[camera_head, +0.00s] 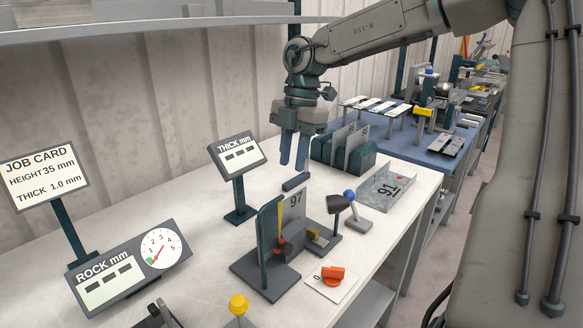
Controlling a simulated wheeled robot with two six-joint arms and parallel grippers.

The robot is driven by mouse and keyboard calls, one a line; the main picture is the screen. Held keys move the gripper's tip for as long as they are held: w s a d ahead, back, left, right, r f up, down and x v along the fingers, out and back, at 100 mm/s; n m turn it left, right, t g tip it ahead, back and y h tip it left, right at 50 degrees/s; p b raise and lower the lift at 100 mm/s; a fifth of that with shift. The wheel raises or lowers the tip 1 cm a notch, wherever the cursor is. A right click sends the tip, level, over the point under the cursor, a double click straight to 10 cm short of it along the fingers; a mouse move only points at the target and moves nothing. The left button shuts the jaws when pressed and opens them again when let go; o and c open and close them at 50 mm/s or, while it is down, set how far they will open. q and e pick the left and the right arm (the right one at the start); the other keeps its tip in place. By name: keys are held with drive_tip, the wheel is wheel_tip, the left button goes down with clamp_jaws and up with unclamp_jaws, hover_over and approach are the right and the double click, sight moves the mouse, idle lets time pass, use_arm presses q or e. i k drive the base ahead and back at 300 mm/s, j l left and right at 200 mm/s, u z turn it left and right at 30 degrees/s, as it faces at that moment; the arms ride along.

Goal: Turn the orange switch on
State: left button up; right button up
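The orange switch (333,273) is a rotary knob on a small white plate (346,284) at the front right of the white table. A "0" shows on the plate left of the knob; any other mark is too small or hidden to read. My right gripper (294,164) hangs fingers down above the table, behind the bender and well above and behind the switch. Its two blue fingers are apart with nothing seen between them. My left gripper is not in view.
The bender (268,245) with a plate marked 97 stands just left of the switch. A yellow knob (238,304) is at the front. The table's right edge is close to the switch.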

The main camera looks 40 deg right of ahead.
sight(333, 276)
drive_tip(key=k, duration=1)
